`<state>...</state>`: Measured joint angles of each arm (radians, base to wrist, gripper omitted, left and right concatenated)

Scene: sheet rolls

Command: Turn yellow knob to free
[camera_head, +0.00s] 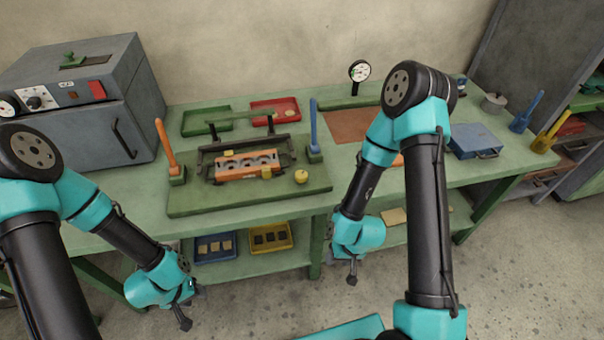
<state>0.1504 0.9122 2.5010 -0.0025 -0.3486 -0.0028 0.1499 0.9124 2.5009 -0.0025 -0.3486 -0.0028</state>
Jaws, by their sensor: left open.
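A small round yellow knob (301,176) sits at the front right of a green base plate (240,202) on the workbench. Behind it on the plate is a dark-framed roller fixture with an orange block (234,174) in it. Small yellow pieces also show on the block. My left gripper (189,308) is open and empty, low in front of the bench and to the left of the knob. My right gripper (351,272) hangs in front of the bench, to the right of and below the knob. Its fingers are too small to read.
An orange lever (164,141) and a blue lever (314,124) stand at the plate's sides. A grey oven-like box (85,95) fills the back left. Green (188,128) and red (259,106) trays lie behind. A blue case (474,137) is at right.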

